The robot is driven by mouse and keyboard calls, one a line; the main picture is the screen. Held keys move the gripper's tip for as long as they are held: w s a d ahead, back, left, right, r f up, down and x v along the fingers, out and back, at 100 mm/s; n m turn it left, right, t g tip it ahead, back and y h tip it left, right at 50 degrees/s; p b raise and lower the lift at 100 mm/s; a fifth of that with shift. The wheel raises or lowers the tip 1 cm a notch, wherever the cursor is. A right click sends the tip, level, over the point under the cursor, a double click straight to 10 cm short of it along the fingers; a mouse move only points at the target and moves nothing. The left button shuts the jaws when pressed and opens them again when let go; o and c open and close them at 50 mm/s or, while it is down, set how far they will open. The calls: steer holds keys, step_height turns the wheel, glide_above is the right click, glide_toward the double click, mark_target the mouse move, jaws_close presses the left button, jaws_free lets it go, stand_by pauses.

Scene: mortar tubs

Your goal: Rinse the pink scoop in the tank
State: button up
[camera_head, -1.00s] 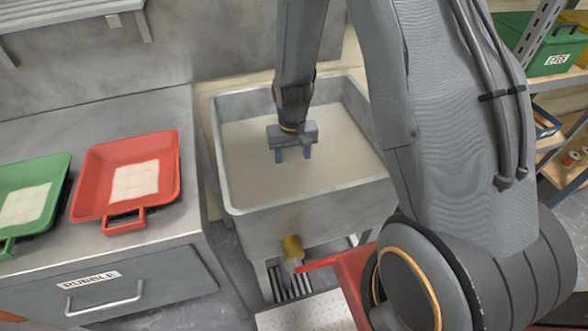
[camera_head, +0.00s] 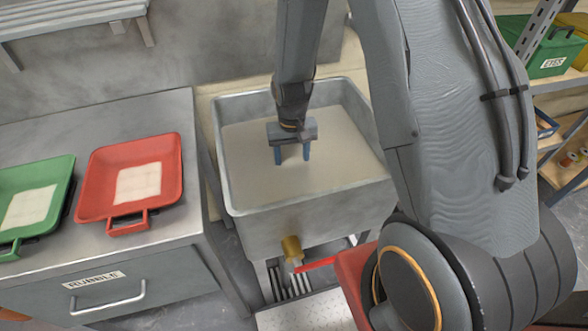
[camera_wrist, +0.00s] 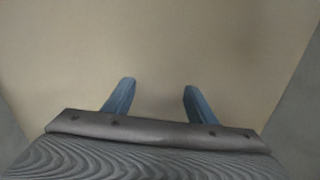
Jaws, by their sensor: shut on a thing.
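The tank (camera_head: 305,225) is a grey metal basin filled nearly to the rim with cloudy beige water (camera_head: 345,150). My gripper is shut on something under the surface. The pink scoop itself does not show in either view; the cloudy water hides whatever is between the fingertips.
Left of the tank is a grey bench (camera_head: 185,103) with a red tray (camera_head: 165,152) and a green tray (camera_head: 58,172), each with a pale square inside. A drawer labelled RUBBLE (camera_head: 110,292) is below. A brass tap (camera_head: 291,248) juts from the tank's front. Shelves with a green bin (camera_head: 550,62) stand right.

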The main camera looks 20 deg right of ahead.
step_height(320, 180, up, 20)
steer(key=p, duration=1.3)
steer(key=shift+f+p, duration=0.2)
steer(key=shift+p, duration=0.15)
stand_by(0.3)
steer(key=shift+r, duration=0.1)
stand_by(2.0)
steer(key=shift+r+p, duration=0.75)
steer(key=shift+r, duration=1.15)
